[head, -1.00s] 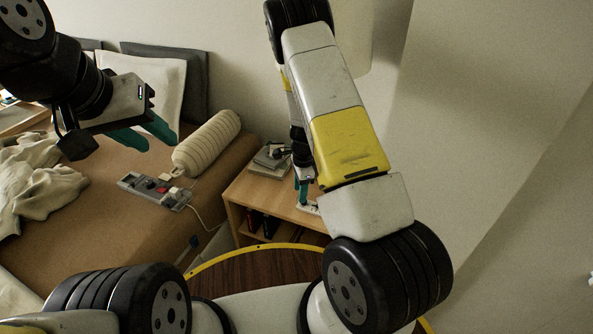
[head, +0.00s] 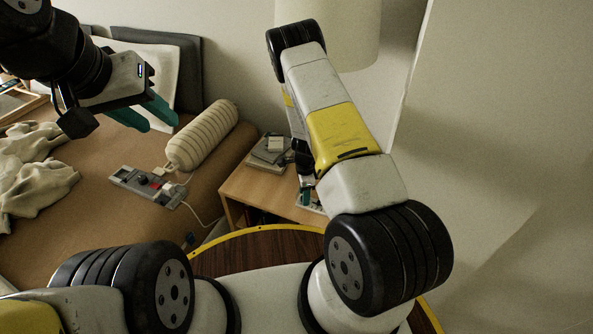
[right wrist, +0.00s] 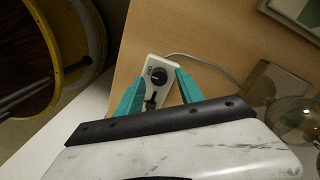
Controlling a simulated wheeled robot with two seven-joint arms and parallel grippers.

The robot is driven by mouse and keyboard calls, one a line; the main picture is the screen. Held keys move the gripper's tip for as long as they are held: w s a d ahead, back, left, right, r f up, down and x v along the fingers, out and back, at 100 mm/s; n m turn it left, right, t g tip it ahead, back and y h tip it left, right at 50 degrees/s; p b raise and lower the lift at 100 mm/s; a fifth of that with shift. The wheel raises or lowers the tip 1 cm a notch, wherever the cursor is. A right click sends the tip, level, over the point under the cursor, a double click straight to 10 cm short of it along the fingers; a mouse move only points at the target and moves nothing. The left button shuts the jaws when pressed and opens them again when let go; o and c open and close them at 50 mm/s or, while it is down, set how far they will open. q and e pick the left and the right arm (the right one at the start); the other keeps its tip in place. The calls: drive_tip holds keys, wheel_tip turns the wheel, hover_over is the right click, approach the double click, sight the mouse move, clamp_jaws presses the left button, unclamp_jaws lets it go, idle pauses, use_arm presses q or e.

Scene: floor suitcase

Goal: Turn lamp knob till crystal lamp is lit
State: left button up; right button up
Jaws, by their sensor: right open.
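A white lamp control box with a round black knob (right wrist: 158,76) lies on the wooden bedside table, seen in the right wrist view. My right gripper (right wrist: 153,88) is open, its teal fingers on either side of the box in that picture; contact cannot be told. In the head view, my right gripper (head: 304,194) is mostly hidden by my arm, beside the box (head: 313,203). A clear glass object (right wrist: 294,118), possibly part of the crystal lamp, stands at the right wrist view's right edge, without visible glow. My left gripper (head: 146,114) is open and empty above the bed.
The bedside table (head: 250,190) holds grey books (head: 268,155). A cream lampshade-like cylinder (head: 350,45) stands behind my right arm. The bed (head: 110,205) bears a power strip (head: 146,186), a ribbed bolster (head: 205,135) and a rumpled cloth (head: 35,180). A cable hangs near the table.

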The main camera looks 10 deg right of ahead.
drive_tip(key=shift+f, duration=0.25)
drive_tip(key=shift+c, duration=0.2)
clamp_jaws()
